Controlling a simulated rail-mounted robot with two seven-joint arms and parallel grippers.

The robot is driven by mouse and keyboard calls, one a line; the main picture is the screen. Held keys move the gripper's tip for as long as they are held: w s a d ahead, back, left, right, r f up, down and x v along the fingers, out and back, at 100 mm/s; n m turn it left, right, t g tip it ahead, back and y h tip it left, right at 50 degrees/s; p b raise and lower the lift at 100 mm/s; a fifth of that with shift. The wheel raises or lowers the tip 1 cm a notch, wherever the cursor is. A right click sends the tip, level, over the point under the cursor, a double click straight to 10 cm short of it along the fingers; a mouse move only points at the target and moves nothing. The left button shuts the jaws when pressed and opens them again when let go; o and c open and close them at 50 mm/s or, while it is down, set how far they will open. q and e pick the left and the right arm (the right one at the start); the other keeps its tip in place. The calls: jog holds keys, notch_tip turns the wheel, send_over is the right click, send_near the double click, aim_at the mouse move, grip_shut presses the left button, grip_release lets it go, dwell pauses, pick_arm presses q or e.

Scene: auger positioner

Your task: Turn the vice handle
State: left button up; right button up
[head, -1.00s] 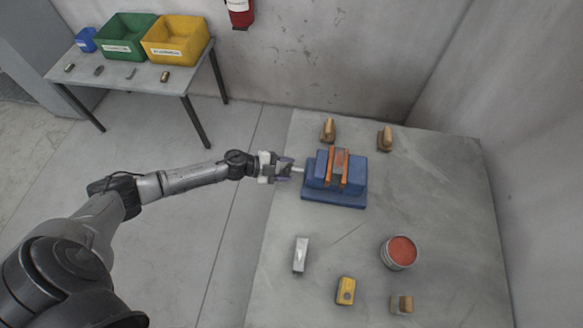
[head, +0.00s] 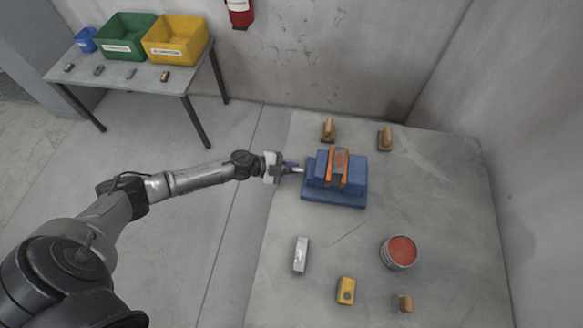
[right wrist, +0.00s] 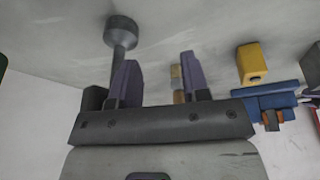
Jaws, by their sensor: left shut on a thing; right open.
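A blue vice (head: 335,197) with orange jaw faces (head: 338,170) sits on the worktable, and its pale handle end sticks out to the left. My left gripper (head: 290,169) has come in from the left and is shut on the vice handle (head: 298,169) beside the vice body. The fingers partly hide the handle. The vice also shows small at the right of the right wrist view (right wrist: 268,102). My right gripper (right wrist: 156,85) is open and empty in that view, its two purple fingers apart. It is not in the head view.
The worktable (head: 440,220) holds two wooden-handled items (head: 385,139) behind the vice. In front are a metal block (head: 300,254), a yellow block (head: 346,291), a red-topped can (head: 399,252) and a small wooden item (head: 403,303). A side table (head: 125,75) bears bins.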

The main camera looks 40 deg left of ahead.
pick_arm(q)
jog(key=shift+c, duration=0.9)
jog(key=shift+o, duration=0.2)
jog(key=shift+m+t, duration=0.3)
jog(key=shift+m, duration=0.4)
jog(key=o, duration=0.9)
jog(key=b+v, duration=0.1)
jog(key=v, duration=1.2)
jog(key=shift+s+a+r, duration=0.1)
jog(key=shift+s+a, duration=0.15)
jog(key=shift+s, duration=0.05)
